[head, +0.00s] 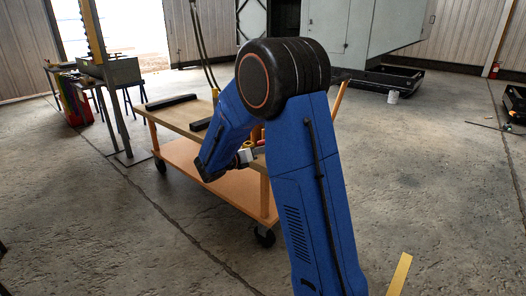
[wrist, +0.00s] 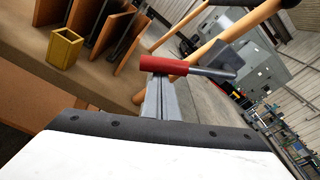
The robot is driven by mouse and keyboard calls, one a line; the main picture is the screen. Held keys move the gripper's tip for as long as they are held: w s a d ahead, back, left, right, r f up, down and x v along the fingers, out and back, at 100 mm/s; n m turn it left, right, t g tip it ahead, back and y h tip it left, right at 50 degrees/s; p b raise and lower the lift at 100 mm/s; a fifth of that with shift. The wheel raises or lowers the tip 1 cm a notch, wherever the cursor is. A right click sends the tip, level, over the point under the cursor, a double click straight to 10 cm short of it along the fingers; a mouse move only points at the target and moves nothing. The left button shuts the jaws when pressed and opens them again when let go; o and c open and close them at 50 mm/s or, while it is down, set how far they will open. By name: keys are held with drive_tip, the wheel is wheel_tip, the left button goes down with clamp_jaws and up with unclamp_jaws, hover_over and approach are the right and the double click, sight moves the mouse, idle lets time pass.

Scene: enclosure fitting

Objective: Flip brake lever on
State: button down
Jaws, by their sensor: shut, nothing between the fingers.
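The brake lever, with a red grip (wrist: 163,65) and a grey rod (wrist: 210,73), shows in the wrist view just past the fingertips. It lies nearly level across the picture, beside the cart's edge. My gripper (wrist: 158,98) is shut and empty, with its tips at or just below the red grip; I cannot tell whether they touch. In the head view my gripper (head: 250,153) is over the wooden cart (head: 225,185), partly hidden behind my blue arm.
In the wrist view a yellow open box (wrist: 64,48) and upright wooden dividers (wrist: 108,32) stand on the cart top. A wooden rail (wrist: 225,42) rises beyond the lever. In the head view a grey cabinet (head: 350,30) stands behind, and the concrete floor right is largely clear.

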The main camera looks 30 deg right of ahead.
drive_tip(key=shift+w+a+r+m, duration=0.15)
drive_tip(key=shift+w+r+m, duration=0.2)
drive_tip(key=shift+r+m, duration=0.2)
drive_tip(key=shift+w+a+r+m, duration=0.1)
drive_tip(key=shift+w+r+m, duration=0.2)
drive_tip(key=shift+r+m, duration=0.25)
wheel_tip(320, 180, up, 9)
drive_tip(key=m+t, duration=0.1)
drive_tip(key=m, duration=0.6)
drive_tip(key=shift+w+r+t+y, duration=0.15)
drive_tip(key=shift+w+t+y, duration=0.15)
drive_tip(key=shift+t+y, duration=0.1)
drive_tip(key=shift+r, duration=0.15)
wheel_tip(320, 180, down, 4)
drive_tip(key=w, duration=0.2)
drive_tip(key=v, duration=1)
